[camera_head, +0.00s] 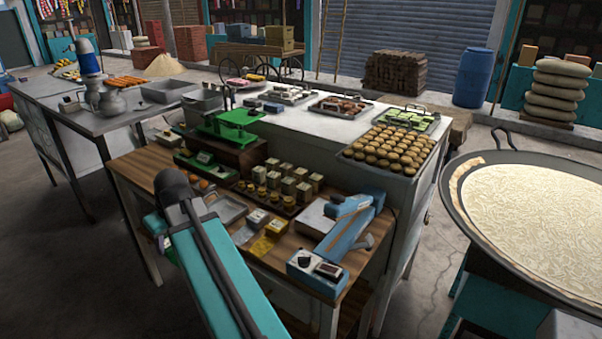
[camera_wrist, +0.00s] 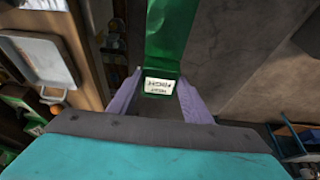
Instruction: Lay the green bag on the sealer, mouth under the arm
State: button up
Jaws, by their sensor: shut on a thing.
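The green bag (camera_wrist: 168,38) shows in the wrist view as a long green strip with a white label at its near end. My gripper (camera_wrist: 160,78) is shut on that end, one finger on each side of the label. The bag's far end runs out of the top of the picture, so I cannot tell which end is the mouth. In the head view the bag is hidden and my arm crosses the left front of the wooden table. The blue sealer (camera_head: 347,228) stands at that table's right end, with a control box at its front, apart from my gripper.
A metal tray (camera_head: 226,208) lies on the wooden table (camera_head: 140,167), also in the wrist view (camera_wrist: 42,62). Small jars and boxes (camera_head: 282,187), yellow packets (camera_head: 263,246) and a green scale (camera_head: 232,118) crowd it. A large pan (camera_head: 540,220) stands right.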

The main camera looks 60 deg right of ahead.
jog(key=s+d+r+p, duration=0.2)
jog(key=s+d, duration=0.4)
jog(key=d, duration=0.7)
jog(key=s+d+r+p, duration=0.3)
jog(key=s+d, duration=0.4)
jog(key=d, duration=0.6)
jog(key=s+d+r+p, duration=0.3)
jog(key=s+d, duration=0.3)
jog(key=d, duration=0.7)
jog(key=shift+s+d+p, duration=0.2)
jog(key=shift+s+p, duration=0.15)
jog(key=shift+p, duration=0.4)
jog(key=shift+s+f+b, duration=0.45)
jog(key=shift+s+f, duration=0.55)
jog(key=shift+s, duration=0.4)
jog(key=shift+s+f+b, duration=0.45)
jog(key=shift+s+f, duration=0.5)
jog(key=shift+s, duration=0.45)
jog(key=shift+s+f+b, duration=0.45)
jog(key=shift+s+f, duration=0.55)
jog(key=shift+s, duration=0.4)
jog(key=shift+f+b, duration=0.35)
jog(key=shift+f, duration=0.15)
